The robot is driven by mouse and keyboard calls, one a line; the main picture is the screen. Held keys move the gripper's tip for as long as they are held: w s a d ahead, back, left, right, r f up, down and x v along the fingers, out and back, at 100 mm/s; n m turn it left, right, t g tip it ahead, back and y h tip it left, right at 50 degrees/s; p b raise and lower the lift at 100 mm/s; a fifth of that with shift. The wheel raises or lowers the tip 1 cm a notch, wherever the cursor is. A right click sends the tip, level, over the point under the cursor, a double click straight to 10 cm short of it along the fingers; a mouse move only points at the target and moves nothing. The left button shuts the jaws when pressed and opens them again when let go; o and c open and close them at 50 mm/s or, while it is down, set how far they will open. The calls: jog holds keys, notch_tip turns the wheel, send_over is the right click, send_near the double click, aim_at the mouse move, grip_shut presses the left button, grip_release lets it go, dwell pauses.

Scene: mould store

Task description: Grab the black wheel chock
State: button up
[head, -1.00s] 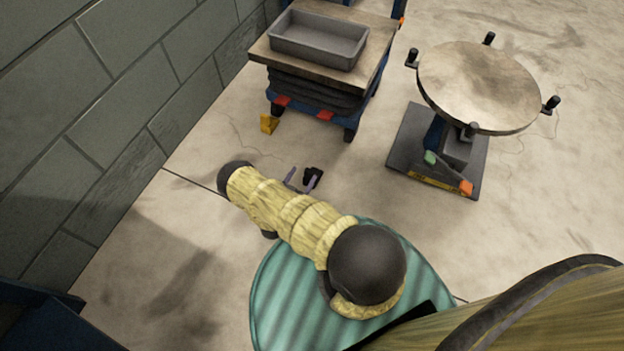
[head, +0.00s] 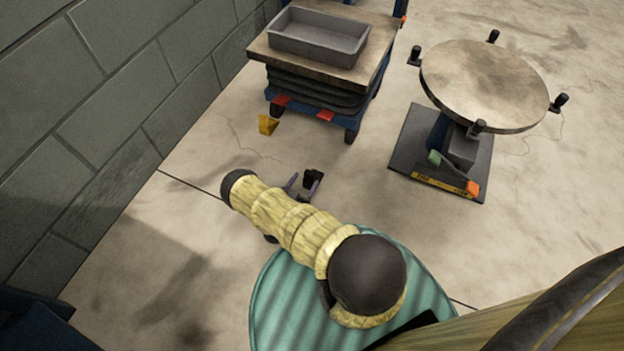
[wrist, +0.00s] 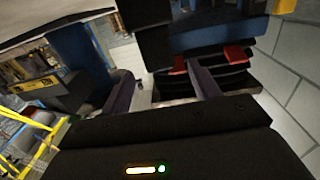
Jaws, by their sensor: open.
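In the wrist view my gripper (wrist: 160,72) has one finger each side of the gap. Whether a finger touches the chock I cannot tell.
A yellow chock (head: 268,124) lies near the blue lift trolley (head: 351,124), which carries a grey tray (head: 318,48). A round-topped stand (head: 484,85) is at the right. A block wall (head: 90,110) runs along the left. The floor between is clear.

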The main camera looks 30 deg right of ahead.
aim_at(308, 175)
jog(key=b+x, duration=0.1)
jog(key=x, duration=0.5)
jog(key=shift+a, duration=0.1)
grip_shut()
dwell(0.3)
jog(key=shift+r, duration=0.1)
notch_tip(308, 175, up, 10)
jog(key=p, duration=0.5)
jog(key=shift+p, duration=0.4)
